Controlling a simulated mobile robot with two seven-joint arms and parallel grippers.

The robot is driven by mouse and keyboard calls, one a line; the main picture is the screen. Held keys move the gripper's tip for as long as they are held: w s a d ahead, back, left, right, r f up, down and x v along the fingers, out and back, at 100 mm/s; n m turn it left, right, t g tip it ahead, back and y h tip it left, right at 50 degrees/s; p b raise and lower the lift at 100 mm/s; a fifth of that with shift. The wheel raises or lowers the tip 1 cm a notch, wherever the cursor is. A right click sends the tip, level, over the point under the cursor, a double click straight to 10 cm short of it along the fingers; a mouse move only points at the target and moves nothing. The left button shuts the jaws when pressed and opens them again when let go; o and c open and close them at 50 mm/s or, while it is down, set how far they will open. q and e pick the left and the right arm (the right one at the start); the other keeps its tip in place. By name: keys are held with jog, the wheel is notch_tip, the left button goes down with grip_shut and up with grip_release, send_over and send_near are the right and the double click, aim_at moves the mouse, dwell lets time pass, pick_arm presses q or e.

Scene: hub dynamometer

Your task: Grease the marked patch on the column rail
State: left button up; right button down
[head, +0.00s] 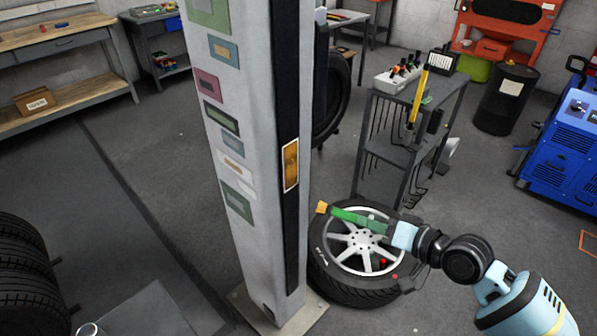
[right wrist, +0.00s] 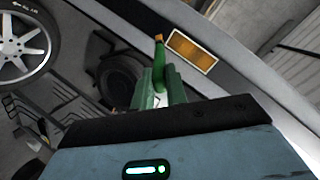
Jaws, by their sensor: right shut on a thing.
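The marked patch (head: 291,165) is an amber rectangle with a pale border on the dark rail (head: 288,100) of the tall grey column (head: 237,100). It also shows in the right wrist view (right wrist: 193,50). My right gripper (head: 376,225) is shut on a green brush (head: 347,215) with an orange-yellow tip (head: 321,207). In the right wrist view the brush (right wrist: 160,58) points away from the gripper (right wrist: 160,88), its tip left of the patch. In the head view the tip is right of and below the patch, apparently apart from it. My left gripper is not in view.
A wheel with a tire (head: 345,288) lies by the column's foot, below my right gripper. A grey tool cart (head: 400,155) stands behind it. A black drum (head: 506,98) and a blue machine (head: 565,150) are at right. Stacked tires (head: 28,265) are at left.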

aim_at(353, 215)
jog(key=shift+w+a, duration=1.8)
jog(key=shift+a, duration=0.05)
jog(key=shift+w+a, duration=0.7)
jog(key=shift+w, duration=0.05)
jog(key=shift+w+a, duration=0.1)
jog(key=shift+w+a, duration=0.55)
jog(key=shift+a, duration=0.05)
